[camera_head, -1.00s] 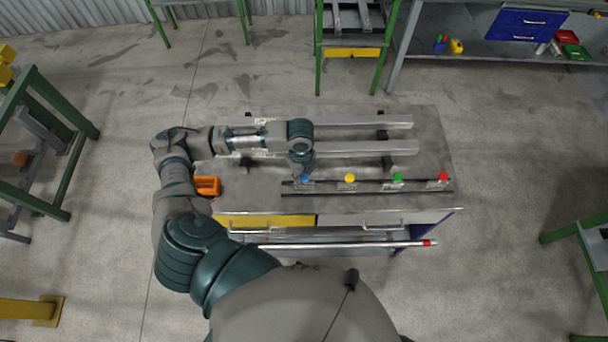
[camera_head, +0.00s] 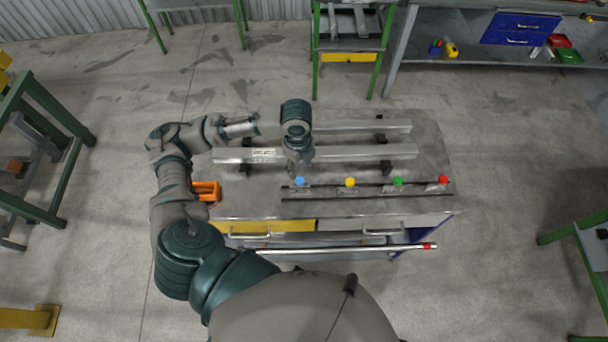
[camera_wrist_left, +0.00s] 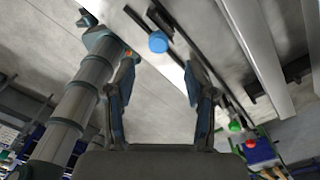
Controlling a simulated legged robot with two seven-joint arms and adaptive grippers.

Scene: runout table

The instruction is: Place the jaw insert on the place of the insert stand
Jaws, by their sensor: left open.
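My left gripper (camera_head: 299,173) points down over the table close to the blue knob (camera_head: 300,181) at the left end of the knob row. In the left wrist view its two fingers (camera_wrist_left: 160,75) are spread with nothing between them. The blue knob (camera_wrist_left: 158,42) shows beyond the gap between the fingertips, apart from them. I cannot tell which piece is the jaw insert. An orange open-framed piece (camera_head: 206,191) stands at the table's left edge, but I cannot tell whether it is the insert stand. My right gripper is not in view.
Yellow (camera_head: 350,182), green (camera_head: 397,181) and red (camera_head: 443,180) knobs continue the row along dark rails. Two long grey bars (camera_head: 385,152) lie behind on supports. A red-ended rod (camera_head: 405,247) runs along the table's front. The table's right end (camera_head: 438,150) is bare.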

